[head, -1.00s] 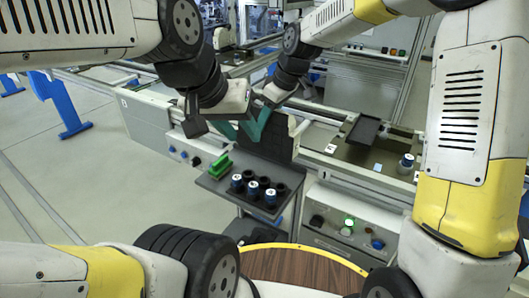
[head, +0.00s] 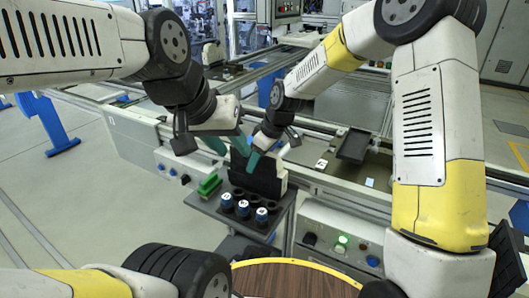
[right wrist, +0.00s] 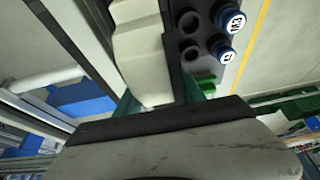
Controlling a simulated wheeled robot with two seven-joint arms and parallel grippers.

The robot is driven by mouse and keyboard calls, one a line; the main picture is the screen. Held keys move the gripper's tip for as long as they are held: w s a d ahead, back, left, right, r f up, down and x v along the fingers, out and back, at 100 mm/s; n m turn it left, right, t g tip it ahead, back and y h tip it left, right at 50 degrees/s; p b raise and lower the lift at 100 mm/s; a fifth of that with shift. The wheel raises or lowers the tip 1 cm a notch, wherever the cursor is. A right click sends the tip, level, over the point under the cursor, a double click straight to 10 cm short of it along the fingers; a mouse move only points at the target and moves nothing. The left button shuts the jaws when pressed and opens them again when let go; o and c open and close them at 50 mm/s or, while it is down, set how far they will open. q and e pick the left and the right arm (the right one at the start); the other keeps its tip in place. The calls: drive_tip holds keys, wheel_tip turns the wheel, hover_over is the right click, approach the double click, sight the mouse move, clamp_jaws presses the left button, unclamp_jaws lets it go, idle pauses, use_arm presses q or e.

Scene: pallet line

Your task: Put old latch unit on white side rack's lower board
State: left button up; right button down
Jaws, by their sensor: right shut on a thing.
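The latch unit (head: 258,180) looks like a dark slab-like piece with a cream body behind it. It is upright just above the back of a grey stand. My right gripper (head: 255,158) has teal fingers and is shut on its upper part. In the right wrist view its cream body (right wrist: 140,50) extends out from between the fingers. My left gripper (head: 228,146) is close beside the unit's upper left; I cannot tell its opening or whether it touches. I cannot make out the white side rack or its lower board with certainty.
The grey stand's top (head: 215,206) carries blue-capped cylinders (head: 244,208), dark sockets and a green block (head: 209,185). A control box (head: 340,243) with a lit green button stands to the right. Behind is the conveyor line with a dark tray (head: 355,145). A round wooden top (head: 290,280) is in front.

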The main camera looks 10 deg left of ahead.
drive_tip(key=c, duration=0.7)
unclamp_jaws()
